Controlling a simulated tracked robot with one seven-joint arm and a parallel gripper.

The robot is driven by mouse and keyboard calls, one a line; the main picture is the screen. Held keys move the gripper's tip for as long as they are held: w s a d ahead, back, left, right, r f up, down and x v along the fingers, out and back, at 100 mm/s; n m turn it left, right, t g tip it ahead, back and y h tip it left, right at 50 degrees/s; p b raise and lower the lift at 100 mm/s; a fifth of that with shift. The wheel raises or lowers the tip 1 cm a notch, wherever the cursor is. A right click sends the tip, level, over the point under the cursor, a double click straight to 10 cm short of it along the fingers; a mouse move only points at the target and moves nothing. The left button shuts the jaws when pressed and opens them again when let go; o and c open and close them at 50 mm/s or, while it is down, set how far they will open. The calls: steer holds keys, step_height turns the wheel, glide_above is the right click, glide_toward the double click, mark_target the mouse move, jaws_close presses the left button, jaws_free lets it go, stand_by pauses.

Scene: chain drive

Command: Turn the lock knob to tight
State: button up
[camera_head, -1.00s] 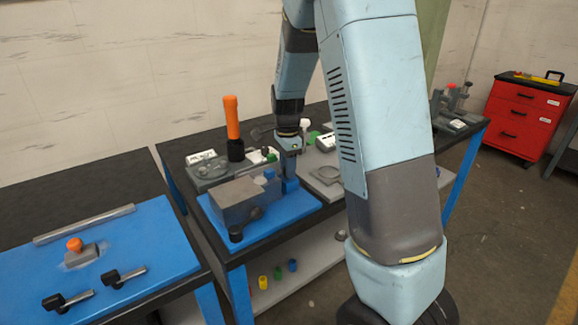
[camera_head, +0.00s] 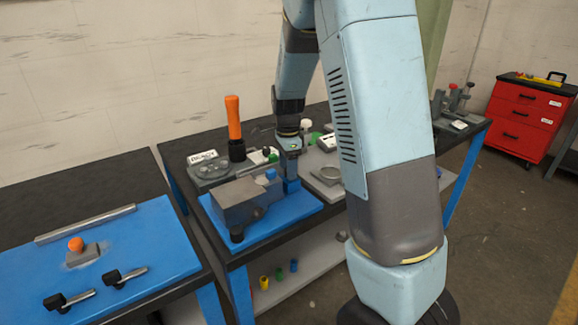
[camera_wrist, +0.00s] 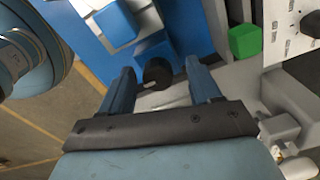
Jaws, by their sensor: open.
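A black round knob (camera_wrist: 157,72) with a small light pointer shows in the wrist view, beside the edge of the blue base plate (camera_wrist: 190,35). I take it to be the lock knob. My gripper (camera_wrist: 160,78) is open, with one blue finger on each side of the knob and visible gaps. In the head view, my gripper (camera_head: 291,184) points down at the right end of the grey housing (camera_head: 238,207) on the blue plate. The lock knob is hidden there. No tight marking is readable.
A blue block (camera_wrist: 117,22) sits on the housing close to the gripper. A green block (camera_wrist: 245,40) lies to the right. An orange-handled tool (camera_head: 233,118) stands upright behind.

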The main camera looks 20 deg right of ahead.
steer(key=shift+r, duration=0.1)
step_height(320, 180, up, 14)
steer(key=shift+f, duration=0.25)
stand_by(0.4)
steer(key=s+r+n+t, duration=0.2)
steer(key=s+n, duration=0.6)
steer(key=s, duration=0.6)
steer(key=s+d+r+n+t, duration=0.1)
steer(key=s+r+n+t, duration=0.2)
steer(key=s+n, duration=0.6)
steer(key=s+r, duration=0.2)
steer(key=s, duration=0.3)
steer(key=shift+s+n+t, duration=0.25)
steer(key=shift+n+t, duration=0.05)
